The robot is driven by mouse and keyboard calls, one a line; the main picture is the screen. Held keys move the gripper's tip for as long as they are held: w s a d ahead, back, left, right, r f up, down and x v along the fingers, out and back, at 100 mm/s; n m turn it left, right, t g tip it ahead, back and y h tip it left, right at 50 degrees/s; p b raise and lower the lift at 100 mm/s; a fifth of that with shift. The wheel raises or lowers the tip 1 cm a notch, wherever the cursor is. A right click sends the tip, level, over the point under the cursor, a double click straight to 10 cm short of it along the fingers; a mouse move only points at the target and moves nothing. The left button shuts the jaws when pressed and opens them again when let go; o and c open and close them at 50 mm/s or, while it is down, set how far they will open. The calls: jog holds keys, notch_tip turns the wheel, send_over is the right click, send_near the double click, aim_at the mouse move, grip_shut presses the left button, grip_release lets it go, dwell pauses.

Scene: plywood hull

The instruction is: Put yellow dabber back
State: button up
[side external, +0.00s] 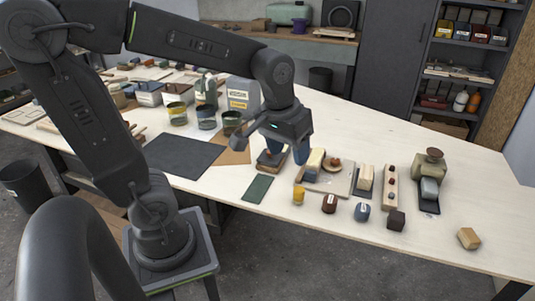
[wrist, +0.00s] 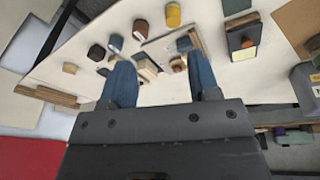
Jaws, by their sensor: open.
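A small yellow cylinder (side external: 298,196), which looks like the yellow dabber or its pot, stands upright at the left end of a row near the table's front edge. It also shows at the top of the wrist view (wrist: 173,15). I cannot tell which it is. My gripper (side external: 288,157) is open, its two blue fingers pointing down behind and left of the cylinder, beside a shallow tray (side external: 338,188). In the wrist view the fingers (wrist: 163,82) are apart with nothing held between them. The fingers partly hide a small block with a dark top (side external: 268,165).
Brown (side external: 329,203), blue (side external: 362,211) and dark (side external: 396,220) pieces continue the row. The tray holds a pale block (side external: 314,160) and a small round wooden item. A green mat (side external: 257,189) lies left. Tins and a grey box (side external: 240,94) stand behind. The right tabletop is mostly clear.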

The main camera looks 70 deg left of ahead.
jog(key=s+d+r+m+t, duration=0.2)
jog(key=s+d+m+t, duration=0.1)
jog(key=s+m, duration=0.2)
jog(key=shift+s+r, duration=0.15)
jog(key=shift+s, duration=1.05)
jog(key=shift+c, duration=0.3)
